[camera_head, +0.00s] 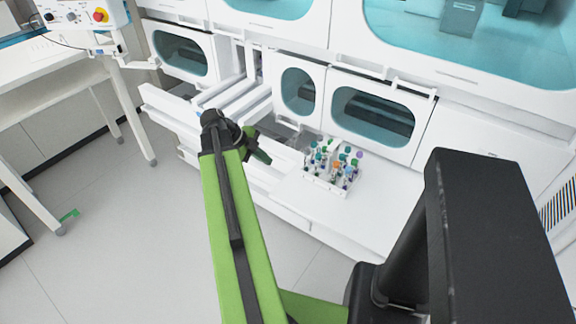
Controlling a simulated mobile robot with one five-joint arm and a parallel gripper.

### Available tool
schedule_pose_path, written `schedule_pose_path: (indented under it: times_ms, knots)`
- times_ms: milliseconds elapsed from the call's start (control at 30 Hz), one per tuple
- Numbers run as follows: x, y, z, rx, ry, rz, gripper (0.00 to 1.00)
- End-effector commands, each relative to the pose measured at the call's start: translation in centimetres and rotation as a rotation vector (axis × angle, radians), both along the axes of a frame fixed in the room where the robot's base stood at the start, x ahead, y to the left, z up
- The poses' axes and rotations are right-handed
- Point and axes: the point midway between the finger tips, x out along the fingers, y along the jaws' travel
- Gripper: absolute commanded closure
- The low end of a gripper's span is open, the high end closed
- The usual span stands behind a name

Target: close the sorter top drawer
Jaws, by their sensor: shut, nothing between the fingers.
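The sorter (284,42) is the large white machine with teal windows across the back. A white drawer (168,108) stands pulled out from its lower front, left of centre, with its long front panel facing the left. I cannot tell for sure whether this is the top drawer or whether others lie beneath it. My gripper (258,150) is at the end of my green arm, just right of and in front of the drawer. It is shut and empty. My arm hides part of the drawer's right side, and I cannot tell whether the gripper touches it.
A white rack (331,178) of tubes with coloured caps stands on the white ledge (375,205) right of my gripper. A white table (45,95) and a control panel (85,14) with a red button are at the left. The grey floor at lower left is open.

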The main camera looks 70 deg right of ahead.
Motion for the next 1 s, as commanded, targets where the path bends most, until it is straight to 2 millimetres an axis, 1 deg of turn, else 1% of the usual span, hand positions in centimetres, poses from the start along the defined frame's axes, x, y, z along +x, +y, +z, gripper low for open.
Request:
schedule_pose_path:
  times_ms: [67,167,500,633,667,700,800,900,1000]
  knots:
    - [0.0,0.0,-0.2,0.000,-0.001,0.002,1.00]
    - [-0.4,-0.3,-1.1,0.001,-0.001,0.002,1.00]
    - [-3.8,-2.5,-7.2,0.001,-0.003,0.003,1.00]
    - [-5.1,-3.4,-9.2,0.001,-0.003,0.004,1.00]
    - [-5.2,-4.3,-8.3,0.001,-0.002,0.004,1.00]
    - [-5.4,-5.0,-8.1,0.001,-0.003,0.003,1.00]
    - [-5.8,-6.2,-8.0,0.001,-0.003,0.006,1.00]
    - [-6.0,-6.9,-8.0,0.001,-0.002,0.005,1.00]
    - [-6.2,-7.1,-8.0,0.001,-0.003,0.006,1.00]
